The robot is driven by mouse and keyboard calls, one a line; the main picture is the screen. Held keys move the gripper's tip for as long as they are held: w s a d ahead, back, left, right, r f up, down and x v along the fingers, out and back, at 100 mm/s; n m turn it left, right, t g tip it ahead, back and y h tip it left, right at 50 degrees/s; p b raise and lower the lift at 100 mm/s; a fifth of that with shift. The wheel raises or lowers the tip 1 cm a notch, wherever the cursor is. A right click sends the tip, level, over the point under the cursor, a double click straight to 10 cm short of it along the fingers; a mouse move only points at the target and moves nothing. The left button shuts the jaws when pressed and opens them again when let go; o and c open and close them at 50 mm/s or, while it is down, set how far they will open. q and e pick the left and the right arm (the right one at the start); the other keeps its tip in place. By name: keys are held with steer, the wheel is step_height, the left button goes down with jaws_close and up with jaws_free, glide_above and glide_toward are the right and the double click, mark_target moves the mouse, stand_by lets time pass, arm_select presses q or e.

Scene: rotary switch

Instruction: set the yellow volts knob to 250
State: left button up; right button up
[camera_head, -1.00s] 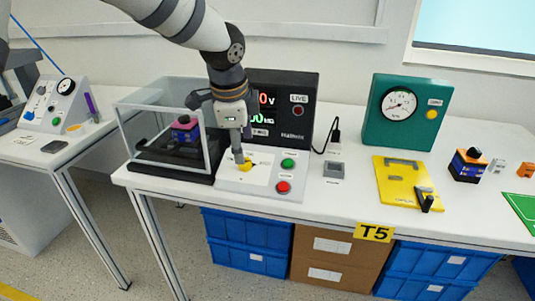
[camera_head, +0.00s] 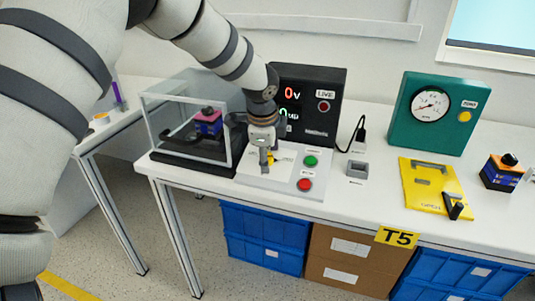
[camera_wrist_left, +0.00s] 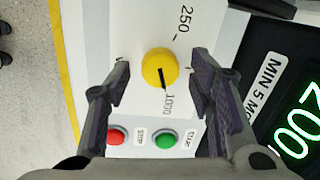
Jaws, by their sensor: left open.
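The yellow volts knob (camera_wrist_left: 160,68) sits on a white panel in the left wrist view. Its black pointer line points toward the 1000 label (camera_wrist_left: 169,101); the 250 label (camera_wrist_left: 185,22) is farther up. My left gripper (camera_wrist_left: 160,79) is open, with one finger on each side of the knob and gaps between them in the picture; I cannot tell the height. In the head view, my left gripper (camera_head: 265,164) points down over the white panel (camera_head: 254,179), and only a bit of the yellow knob (camera_head: 271,157) shows beside the fingers. My right gripper is not in view.
Green (camera_head: 311,160) and red (camera_head: 305,185) buttons are right of the knob. The black display unit (camera_head: 320,121) stands behind. A clear-walled enclosure (camera_head: 186,126) is close on the left. A grey socket block (camera_head: 357,169) and yellow plate (camera_head: 428,186) lie to the right.

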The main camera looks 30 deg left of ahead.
arm_select(q)
steer(key=c, duration=1.2)
steer(key=shift+o, duration=0.2)
